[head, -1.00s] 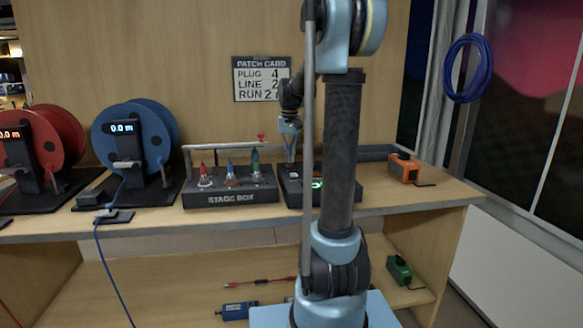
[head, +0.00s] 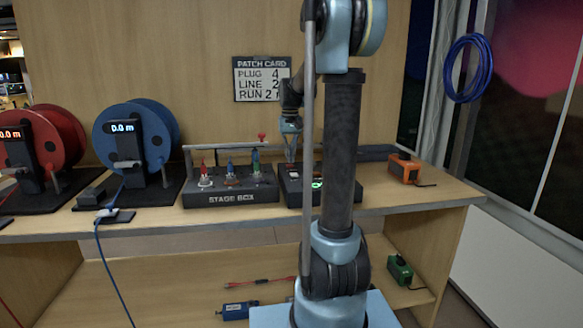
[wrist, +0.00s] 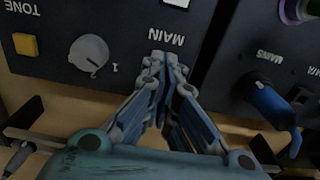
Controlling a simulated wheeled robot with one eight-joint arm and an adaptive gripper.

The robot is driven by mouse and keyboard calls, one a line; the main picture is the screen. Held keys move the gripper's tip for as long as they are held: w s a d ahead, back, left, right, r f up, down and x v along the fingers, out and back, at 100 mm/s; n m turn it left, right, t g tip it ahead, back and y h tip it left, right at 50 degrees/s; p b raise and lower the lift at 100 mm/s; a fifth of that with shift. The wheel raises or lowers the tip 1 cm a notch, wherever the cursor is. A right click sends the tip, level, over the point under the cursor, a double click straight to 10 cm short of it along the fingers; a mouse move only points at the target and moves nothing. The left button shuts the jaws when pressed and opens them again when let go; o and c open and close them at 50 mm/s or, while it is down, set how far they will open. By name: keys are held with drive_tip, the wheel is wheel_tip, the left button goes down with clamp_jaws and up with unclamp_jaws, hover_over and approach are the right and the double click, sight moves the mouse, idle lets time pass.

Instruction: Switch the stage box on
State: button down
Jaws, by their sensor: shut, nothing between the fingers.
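The stage box (head: 230,198) is a dark, labelled box on the bench, with red, blue and green upright parts on top. In the wrist view, a dark panel at the right has a label reading MAINS, a small white part (wrist: 258,80) and a blue part (wrist: 268,102); I cannot tell which of these is a switch. My gripper (wrist: 166,62) is shut and empty, its tips by the MAIN label of a neighbouring dark panel. In the head view my gripper (head: 291,160) is over the box to the right of the stage box, partly behind my arm.
The neighbouring box (head: 290,198) has a green-lit ring; its panel shows a grey knob (wrist: 89,52) and a yellow button (wrist: 25,45). A rail (head: 215,147) runs behind the stage box. Blue (head: 150,140) and red (head: 62,135) reels stand left, an orange device (head: 404,170) right.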

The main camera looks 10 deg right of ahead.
sight(290, 165)
drive_tip(key=shift+f, duration=1)
idle(0.8)
drive_tip(key=shift+r, duration=3.5)
